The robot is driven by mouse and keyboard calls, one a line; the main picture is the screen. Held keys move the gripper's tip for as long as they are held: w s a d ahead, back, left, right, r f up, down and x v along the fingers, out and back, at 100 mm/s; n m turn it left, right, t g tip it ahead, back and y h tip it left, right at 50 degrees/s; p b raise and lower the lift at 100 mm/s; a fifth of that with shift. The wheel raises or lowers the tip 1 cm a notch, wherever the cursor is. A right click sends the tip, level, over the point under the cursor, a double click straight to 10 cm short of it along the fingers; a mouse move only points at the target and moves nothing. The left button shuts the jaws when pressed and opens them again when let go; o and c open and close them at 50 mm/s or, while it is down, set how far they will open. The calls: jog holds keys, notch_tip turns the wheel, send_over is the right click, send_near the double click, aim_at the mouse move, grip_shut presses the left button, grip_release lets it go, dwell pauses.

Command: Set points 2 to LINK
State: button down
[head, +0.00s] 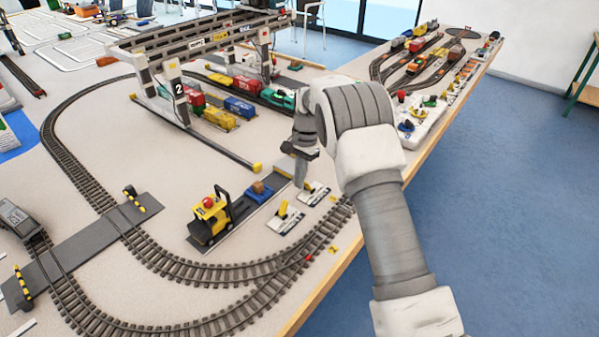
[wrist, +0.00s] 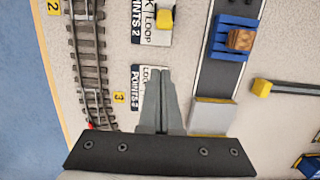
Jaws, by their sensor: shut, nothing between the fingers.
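My gripper (wrist: 158,73) is shut and empty, over a second points plate (wrist: 137,98), apart from the points 2 lever. The fingers hide part of that second plate and its lever.
Curved track (wrist: 88,60) runs along the table edge. The gantry crane (head: 172,80) stands behind.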

aim_at(284, 203)
jog(key=f, duration=0.4)
jog(key=shift+s+a+f, duration=0.1)
jog(key=shift+s+a, duration=0.1)
jog(key=shift+s, duration=0.1)
jog(key=shift+s+a, duration=0.2)
jog(key=shift+a, duration=0.15)
jog(key=shift+s+a+r, duration=0.35)
jog(key=shift+s+a, duration=0.05)
jog(key=shift+s, duration=0.2)
jog(key=shift+s+a+r, duration=0.35)
jog(key=shift+s+a, duration=0.05)
jog(key=shift+s, duration=0.2)
jog(key=shift+s+a+r+t+h+b, duration=0.25)
jog(key=shift+s+a+t+h+b, duration=0.15)
jog(key=shift+t+h, duration=0.25)
jog(key=shift+s+a+r+t+h+b, duration=0.2)
jog(key=shift+s+t+h+b, duration=0.2)
jog(key=shift+t, duration=0.25)
jog(key=t+h, duration=0.1)
jog(key=s+a+t+b, duration=0.1)
jog(key=t+h+b, duration=0.1)
jog(key=shift+s+a+r+h, duration=0.15)
jog(key=shift+s+a+h, duration=0.1)
jog(key=shift+h, duration=0.1)
jog(key=shift+d+r, duration=0.15)
